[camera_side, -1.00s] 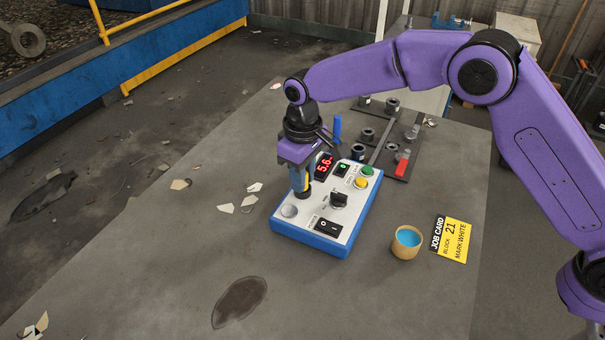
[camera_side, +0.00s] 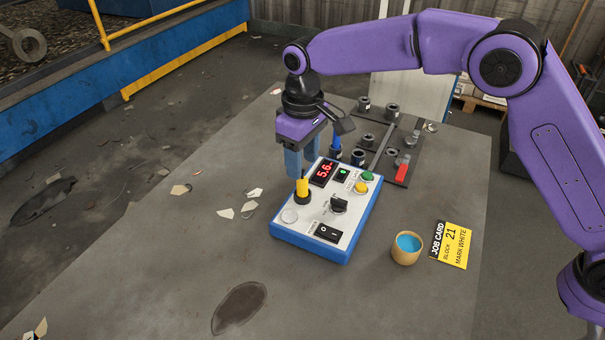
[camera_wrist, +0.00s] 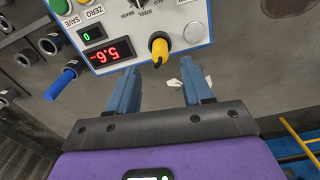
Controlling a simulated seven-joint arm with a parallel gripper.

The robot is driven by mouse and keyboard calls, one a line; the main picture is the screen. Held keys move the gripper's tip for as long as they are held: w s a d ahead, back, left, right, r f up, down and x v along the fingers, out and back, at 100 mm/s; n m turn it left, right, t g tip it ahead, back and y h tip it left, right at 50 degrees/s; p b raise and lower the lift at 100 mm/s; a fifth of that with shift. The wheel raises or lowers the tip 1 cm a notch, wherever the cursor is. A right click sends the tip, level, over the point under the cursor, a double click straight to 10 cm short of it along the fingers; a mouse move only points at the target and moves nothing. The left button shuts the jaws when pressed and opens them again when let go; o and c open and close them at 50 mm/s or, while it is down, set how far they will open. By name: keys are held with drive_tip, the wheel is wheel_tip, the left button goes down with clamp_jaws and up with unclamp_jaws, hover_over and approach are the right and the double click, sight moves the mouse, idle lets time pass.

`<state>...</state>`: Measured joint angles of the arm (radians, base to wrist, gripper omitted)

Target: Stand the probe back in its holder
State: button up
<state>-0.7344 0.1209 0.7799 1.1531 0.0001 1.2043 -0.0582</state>
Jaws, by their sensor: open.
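The yellow probe (camera_side: 302,187) stands upright at a dark collar on the white and blue instrument box (camera_side: 345,228), left of the red display. I take this collar as its holder; how deep the probe sits is hidden. The probe also shows in the wrist view (camera_wrist: 158,48), with a dark tip end towards my gripper. My gripper (camera_side: 301,165) is open and empty, its blue fingers just behind and above the probe in the side view. In the wrist view my gripper (camera_wrist: 160,78) has its fingers apart, nothing between them, with the probe beyond their tips.
A blue-handled piece (camera_side: 336,138) stands just behind the box, near a dark plate (camera_side: 398,165) with several black rings and a red-handled clamp (camera_side: 402,167). A tan cup (camera_side: 406,248) and a yellow job card (camera_side: 451,243) lie right of the box.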

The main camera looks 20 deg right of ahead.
sight(305, 180)
wheel_tip(305, 180, up, 6)
drive_tip(key=shift+f, duration=0.1)
idle(0.4)
drive_tip(key=s+d+f+n, duration=0.2)
drive_tip(key=s+d+n, duration=0.3)
drive_tip(key=s+d, duration=2.6)
drive_tip(key=shift+s+d+f, duration=0.3)
drive_tip(key=shift+s+f, duration=0.05)
drive_tip(key=shift+s, duration=0.8)
